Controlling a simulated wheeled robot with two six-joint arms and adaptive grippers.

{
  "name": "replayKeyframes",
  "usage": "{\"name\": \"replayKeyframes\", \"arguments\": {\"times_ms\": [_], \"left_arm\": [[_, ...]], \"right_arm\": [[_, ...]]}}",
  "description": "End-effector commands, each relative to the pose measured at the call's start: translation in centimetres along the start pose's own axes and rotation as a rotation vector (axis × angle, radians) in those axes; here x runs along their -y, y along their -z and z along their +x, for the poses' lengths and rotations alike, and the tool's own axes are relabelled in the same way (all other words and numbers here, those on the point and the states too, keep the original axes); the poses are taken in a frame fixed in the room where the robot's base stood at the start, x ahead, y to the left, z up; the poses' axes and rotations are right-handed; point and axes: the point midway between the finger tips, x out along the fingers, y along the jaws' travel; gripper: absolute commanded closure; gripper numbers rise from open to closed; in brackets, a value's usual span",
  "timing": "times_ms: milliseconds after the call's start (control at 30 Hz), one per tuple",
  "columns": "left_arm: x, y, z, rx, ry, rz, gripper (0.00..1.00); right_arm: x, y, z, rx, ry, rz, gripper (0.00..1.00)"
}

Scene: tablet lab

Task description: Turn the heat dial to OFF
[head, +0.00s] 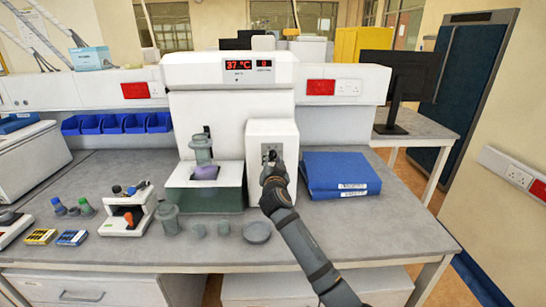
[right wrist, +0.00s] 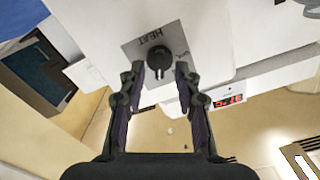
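The heat dial (right wrist: 158,62) is a round black knob on a light grey plate marked HEAT, on the front of the white machine (head: 272,133). My right gripper (right wrist: 160,72) is open, with one finger on each side of the dial and gaps between fingers and knob. In the head view my right gripper (head: 271,162) is in front of the plate and hides most of the dial. My left gripper is not in view.
A blue binder (head: 340,174) lies right of the machine. Several small grey pots and a round lid (head: 257,232) stand in front. The bench is clear at its right end.

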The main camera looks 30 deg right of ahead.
Motion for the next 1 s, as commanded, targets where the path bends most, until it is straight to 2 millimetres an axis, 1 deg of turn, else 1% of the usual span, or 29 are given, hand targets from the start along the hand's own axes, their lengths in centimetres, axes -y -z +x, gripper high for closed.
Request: {"name": "replayKeyframes", "arguments": {"times_ms": [100,333,367,600,1000], "left_arm": [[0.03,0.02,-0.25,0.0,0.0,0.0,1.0],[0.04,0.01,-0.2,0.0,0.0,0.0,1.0],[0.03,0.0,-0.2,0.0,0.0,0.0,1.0],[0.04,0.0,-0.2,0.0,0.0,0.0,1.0],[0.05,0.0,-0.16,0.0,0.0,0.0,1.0]], "right_arm": [[-0.03,0.02,0.7,0.001,-0.001,0.0,0.67],[-0.04,-0.05,0.79,0.0,0.0,0.0,0.67],[-0.04,-0.05,0.79,0.0,0.0,0.0,0.68],[-0.05,-0.06,0.76,0.001,0.0,0.0,1.0],[-0.05,-0.09,0.75,0.001,-0.001,-0.026,1.0]]}}
